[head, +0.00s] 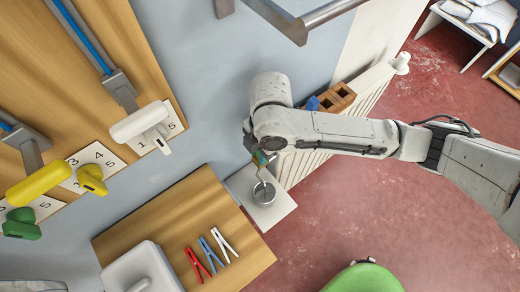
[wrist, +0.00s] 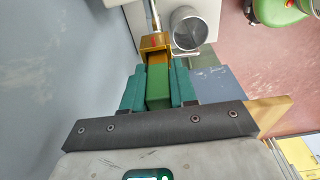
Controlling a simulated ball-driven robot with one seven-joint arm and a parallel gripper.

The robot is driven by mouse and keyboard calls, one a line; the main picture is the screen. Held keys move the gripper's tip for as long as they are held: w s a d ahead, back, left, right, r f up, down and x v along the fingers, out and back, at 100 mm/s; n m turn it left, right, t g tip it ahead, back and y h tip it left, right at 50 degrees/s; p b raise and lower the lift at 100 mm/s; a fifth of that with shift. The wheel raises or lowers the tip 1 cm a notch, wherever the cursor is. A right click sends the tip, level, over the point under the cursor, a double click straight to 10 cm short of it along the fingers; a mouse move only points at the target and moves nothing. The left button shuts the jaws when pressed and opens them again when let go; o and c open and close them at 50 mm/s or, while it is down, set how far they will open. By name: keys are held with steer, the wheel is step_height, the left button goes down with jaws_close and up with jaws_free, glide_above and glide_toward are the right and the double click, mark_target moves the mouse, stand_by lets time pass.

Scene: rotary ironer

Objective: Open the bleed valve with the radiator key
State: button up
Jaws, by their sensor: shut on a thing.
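My gripper (head: 262,155) is at the near end of the white ribbed radiator (head: 303,165), beside the wall. In the wrist view my gripper (wrist: 158,92) has its teal fingers shut on the green handle of the radiator key (wrist: 157,75). The key's brass-coloured head (wrist: 155,42) points away from the gripper, and a thin metal rod (wrist: 153,14) shows beyond it. I cannot tell whether this rod belongs to the key or to the valve. The bleed valve itself is not clearly visible. A metal cup (head: 264,192) stands close below the gripper; it also shows in the wrist view (wrist: 187,28).
The cup stands on a white plate (head: 284,207). A wooden table (head: 250,262) with coloured clothes pegs (head: 210,250) is at the lower left. A brown divided box (head: 337,98) is behind the gripper. A metal bar (head: 330,13) juts out above. Red floor (head: 400,235) is free at right.

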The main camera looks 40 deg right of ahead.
jaws_close()
steer(key=m+p, duration=0.1)
steer(key=m, duration=0.1)
steer(key=shift+r+m, duration=0.1)
steer(key=shift+m, duration=0.3)
steer(key=o, duration=0.9)
jaws_free()
step_height(320, 180, up, 11)
steer(key=d, duration=0.1)
steer(key=shift+s+d+f, duration=0.15)
steer(key=shift+f, duration=0.05)
